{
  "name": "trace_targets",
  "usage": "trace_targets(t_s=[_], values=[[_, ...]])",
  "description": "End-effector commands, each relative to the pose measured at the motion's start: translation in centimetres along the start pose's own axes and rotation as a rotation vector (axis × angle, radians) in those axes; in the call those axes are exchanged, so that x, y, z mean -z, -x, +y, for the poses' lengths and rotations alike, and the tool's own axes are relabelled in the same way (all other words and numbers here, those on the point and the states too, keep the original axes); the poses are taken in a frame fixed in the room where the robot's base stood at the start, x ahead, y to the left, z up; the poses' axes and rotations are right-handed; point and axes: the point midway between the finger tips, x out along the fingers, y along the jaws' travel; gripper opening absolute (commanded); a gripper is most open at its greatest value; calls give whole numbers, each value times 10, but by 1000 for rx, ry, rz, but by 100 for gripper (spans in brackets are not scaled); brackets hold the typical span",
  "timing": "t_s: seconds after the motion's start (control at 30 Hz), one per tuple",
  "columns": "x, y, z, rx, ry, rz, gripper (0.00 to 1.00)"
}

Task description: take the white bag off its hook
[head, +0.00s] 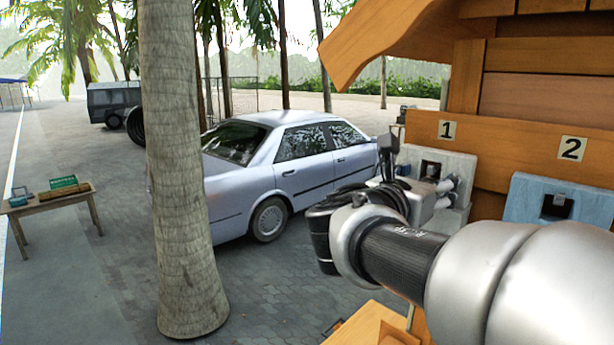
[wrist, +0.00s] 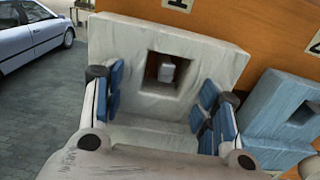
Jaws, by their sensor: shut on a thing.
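The white bag (head: 462,166) is a pale, marbled block-like shape with a square opening, below the number 1 sign on the wooden wall. It also fills the middle of the wrist view (wrist: 115,40), where a small pale peg, seemingly the hook (wrist: 166,70), shows inside the opening. My gripper (head: 418,172) is at the bag. In the wrist view, its blue-padded fingers (wrist: 160,100) stand wide apart, one on each side of the bag's lower part, and are shut on it. The exact contact with the pads is partly hidden.
A blue bag (head: 538,190) hangs close on the right below the number 2 sign (head: 571,148). The orange wooden wall (head: 500,125) is right behind. A palm trunk (head: 180,170), a silver car (head: 285,165) and a small table (head: 50,199) stand to the left.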

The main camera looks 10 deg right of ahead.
Motion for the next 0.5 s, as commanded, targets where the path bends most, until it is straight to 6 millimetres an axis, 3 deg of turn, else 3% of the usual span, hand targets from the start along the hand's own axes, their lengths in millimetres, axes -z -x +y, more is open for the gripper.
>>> trace_targets(t_s=[0.27,0.5], values=[[0,39,1,-6,-4,-2,30],[0,100,1,-10,-3,-2,30]])
